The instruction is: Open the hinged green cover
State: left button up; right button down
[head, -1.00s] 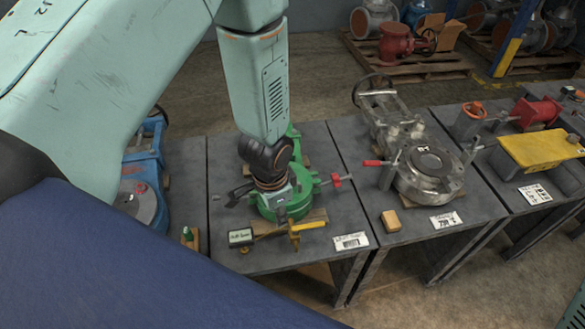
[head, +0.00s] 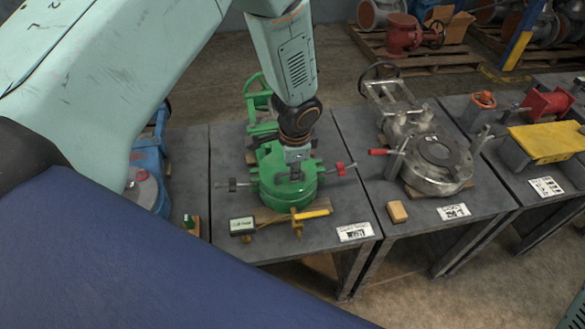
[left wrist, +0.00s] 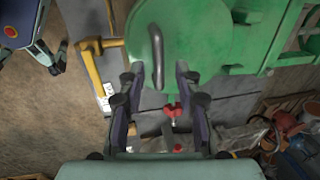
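The green cover (head: 270,180) is a round lid lying flat on a green valve body on the middle table. It also fills the upper middle of the left wrist view (left wrist: 190,35), with a dark curved handle (left wrist: 157,55) on its face. My left gripper (head: 295,170) is over the cover, pointing down. In the left wrist view its two fingers (left wrist: 157,72) are apart, with the handle's near end in line with the gap. Whether they touch it I cannot tell. A red-knobbed clamp (head: 340,168) sits at the body's right side.
A yellow-headed tool (head: 312,214), a small dark box with a pale label (head: 242,225) and a paper tag (head: 354,232) lie at the table's front. A grey metal valve (head: 438,165) stands on the table to the right, a blue one (head: 148,185) to the left.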

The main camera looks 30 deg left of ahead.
pick_arm(q)
jog(key=shift+a, duration=0.1)
jog(key=shift+s, duration=0.15)
jog(key=shift+d, duration=0.25)
jog(key=c, duration=0.3)
jog(key=shift+a, duration=0.15)
grip_shut()
